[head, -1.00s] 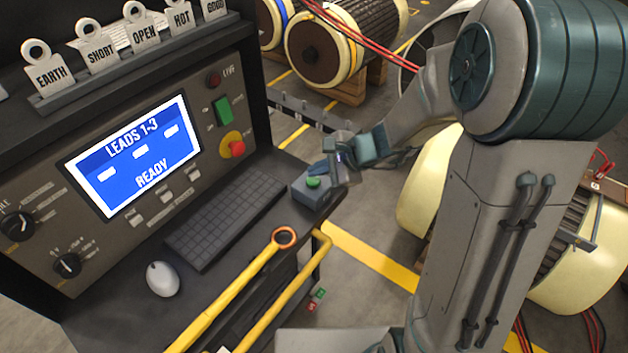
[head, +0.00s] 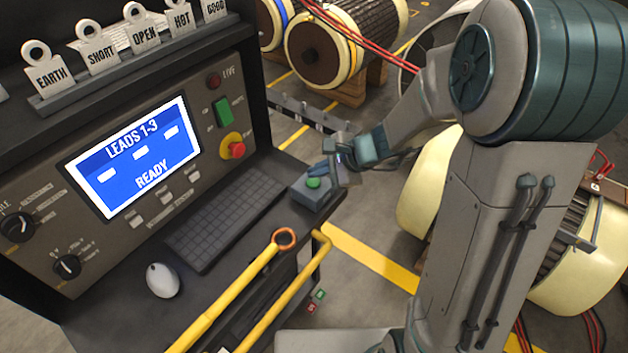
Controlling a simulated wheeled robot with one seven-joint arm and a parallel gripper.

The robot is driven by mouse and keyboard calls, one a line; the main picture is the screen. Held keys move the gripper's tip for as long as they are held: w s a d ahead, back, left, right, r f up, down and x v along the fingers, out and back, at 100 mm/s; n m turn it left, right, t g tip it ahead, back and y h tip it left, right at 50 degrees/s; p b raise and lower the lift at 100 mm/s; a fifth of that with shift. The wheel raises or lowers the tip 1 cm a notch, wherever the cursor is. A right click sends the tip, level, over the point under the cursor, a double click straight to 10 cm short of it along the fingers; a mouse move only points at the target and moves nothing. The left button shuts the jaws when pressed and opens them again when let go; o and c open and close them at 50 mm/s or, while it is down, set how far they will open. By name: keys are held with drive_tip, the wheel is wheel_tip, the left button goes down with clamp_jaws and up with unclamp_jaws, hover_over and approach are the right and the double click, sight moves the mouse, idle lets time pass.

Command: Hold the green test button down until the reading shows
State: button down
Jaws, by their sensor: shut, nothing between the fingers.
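The green test button (head: 314,183) sits on top of a small grey-blue box (head: 312,196) at the right end of the console shelf. My gripper (head: 322,172) is shut and empty, its fingertips close to the button on its upper side. From this view I cannot tell whether the fingertips touch the button or whether it is pressed. The screen (head: 134,157) is lit blue and reads "LEADS 1-3" and "READY", with three blank white bars between the lines.
A keyboard (head: 226,222) and a white mouse (head: 162,280) lie on the shelf. A red stop knob (head: 236,150) and a green switch (head: 222,110) are on the panel. Yellow rails (head: 240,290) run along the front. Wound rotors (head: 322,50) stand behind on the floor.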

sight(318, 183)
idle(0.7)
drive_tip(key=shift+f+b, duration=0.45)
drive_tip(key=shift+b, duration=0.15)
drive_tip(key=shift+f+b, duration=0.4)
drive_tip(key=shift+b, duration=0.1)
idle(0.4)
idle(2.5)
drive_tip(key=shift+r+p, duration=0.6)
drive_tip(key=shift+r, duration=0.25)
drive_tip(key=shift+r, duration=0.1)
wheel_tip(318, 183, up, 5)
drive_tip(key=p, duration=0.4)
